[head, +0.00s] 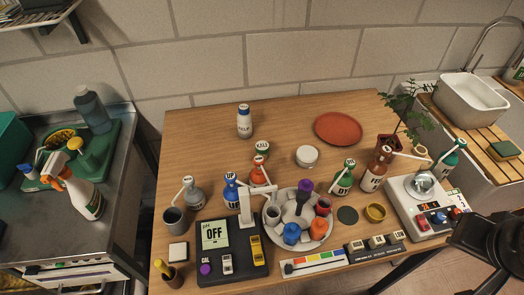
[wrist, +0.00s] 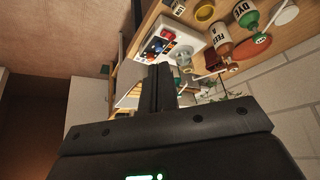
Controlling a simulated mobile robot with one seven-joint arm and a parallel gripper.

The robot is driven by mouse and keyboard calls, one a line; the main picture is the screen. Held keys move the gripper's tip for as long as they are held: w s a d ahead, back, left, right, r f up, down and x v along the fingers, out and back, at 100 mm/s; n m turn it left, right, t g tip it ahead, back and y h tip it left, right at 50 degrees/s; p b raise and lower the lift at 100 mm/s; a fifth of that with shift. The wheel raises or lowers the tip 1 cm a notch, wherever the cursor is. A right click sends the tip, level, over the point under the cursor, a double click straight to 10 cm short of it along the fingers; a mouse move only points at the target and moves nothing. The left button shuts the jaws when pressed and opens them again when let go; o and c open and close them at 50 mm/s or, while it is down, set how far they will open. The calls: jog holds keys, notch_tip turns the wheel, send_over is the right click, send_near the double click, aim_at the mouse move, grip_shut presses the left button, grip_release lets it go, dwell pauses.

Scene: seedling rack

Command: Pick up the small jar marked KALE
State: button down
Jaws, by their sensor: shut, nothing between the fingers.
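A small jar with a green lid (head: 262,149) stands upright on the table behind the orange-topped bottle. Its short lid label starts with K, but the letters are too small to read for sure as KALE. A white round jar (head: 307,156) stands to its right. My gripper is shut and empty; its dark fingers (wrist: 160,88) are together in the wrist view. Part of my dark arm shows at the lower right of the head view, off the table's right side, far from the green-lidded jar. The jar is not seen in the wrist view.
A red plate (head: 338,128) lies behind. Bare wood lies left of the jar.

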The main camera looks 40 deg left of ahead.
jog(key=c, duration=0.7)
grip_release()
